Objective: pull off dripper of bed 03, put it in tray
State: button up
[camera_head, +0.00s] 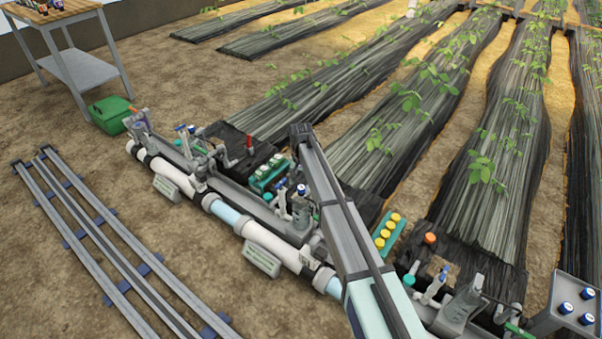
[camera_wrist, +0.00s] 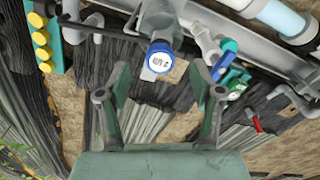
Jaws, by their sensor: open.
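My gripper (camera_wrist: 160,84) is open, its two fingers spread wide with nothing between them. A blue-rimmed round gauge (camera_wrist: 161,60) on a grey fitting shows just beyond the fingertips; it also shows in the head view (camera_head: 301,190). My arm hides the gripper in the head view. No bed number is legible, so I cannot tell which part is the dripper of bed 03. A grey tray-like stand (camera_head: 567,282) with several blue-topped round items is at the lower right of the head view; I cannot tell whether it is the task's tray.
A teal block with yellow caps (camera_head: 388,230) stands right of my arm, and a teal block with pale caps (camera_head: 268,175) left. A blue lever (camera_wrist: 228,46) and a red-handled part (camera_wrist: 258,125) are nearby. A pipe (camera_head: 265,238) runs along the front.

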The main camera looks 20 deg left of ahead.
aim_at(301, 188)
jog(key=shift+f+b, duration=0.45)
jog(key=shift+f, duration=2.15)
grip_shut()
jog(key=shift+r, duration=0.3)
jog(key=shift+r+p, duration=1.4)
jog(key=shift+p, duration=0.15)
notch_tip(301, 188, up, 6)
jog(key=p, duration=0.4)
jog(key=shift+p, duration=0.3)
